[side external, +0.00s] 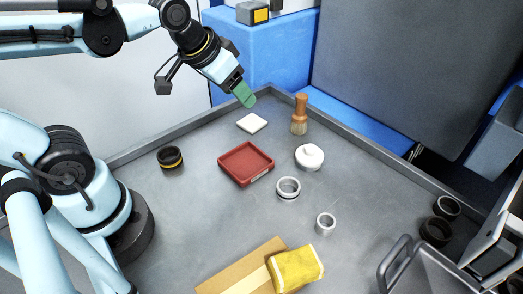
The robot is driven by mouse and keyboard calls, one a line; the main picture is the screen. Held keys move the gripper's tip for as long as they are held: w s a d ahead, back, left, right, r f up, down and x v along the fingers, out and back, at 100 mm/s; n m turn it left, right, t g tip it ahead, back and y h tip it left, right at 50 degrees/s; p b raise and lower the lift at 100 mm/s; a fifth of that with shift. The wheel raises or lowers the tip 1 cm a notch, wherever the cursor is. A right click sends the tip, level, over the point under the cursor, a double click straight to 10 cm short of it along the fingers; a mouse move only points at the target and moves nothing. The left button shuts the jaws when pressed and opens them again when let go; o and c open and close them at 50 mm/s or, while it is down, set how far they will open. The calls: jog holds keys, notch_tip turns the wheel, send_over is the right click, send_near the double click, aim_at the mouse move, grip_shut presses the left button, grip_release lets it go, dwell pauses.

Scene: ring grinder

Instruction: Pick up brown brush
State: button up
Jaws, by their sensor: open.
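The brown brush (299,115) stands upright near the back corner of the grey table, with its wooden handle up and its pale bristles down. My gripper (246,97) has green fingertips and hangs in the air to the left of the brush, apart from it. It is open and nothing shows between its fingers. The fingers overlap in this view, so the gap between them is hidden.
A white square (252,122), a red tray (246,164) and a white lidded pot (309,157) are near the brush. A raised rim (345,134) edges the table.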

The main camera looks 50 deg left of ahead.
jog(key=w+r+g, duration=0.3)
jog(key=w+r, duration=0.2)
jog(key=w, duration=0.4)
jog(key=g, duration=0.3)
send_over(302, 96)
notch_tip(302, 96, down, 3)
jog(key=shift+w+f+m, duration=0.25)
jog(key=shift+w+m, duration=0.05)
jog(key=shift+w, duration=0.05)
jog(key=shift+f, duration=0.4)
notch_tip(302, 96, down, 5)
jog(key=shift+f, duration=0.2)
jog(key=shift+s+a+f, duration=0.1)
jog(key=shift+s+f, duration=0.05)
jog(key=shift+f, duration=1.3)
jog(key=shift+s+f, duration=0.15)
jog(key=shift+f, duration=1.25)
grip_shut()
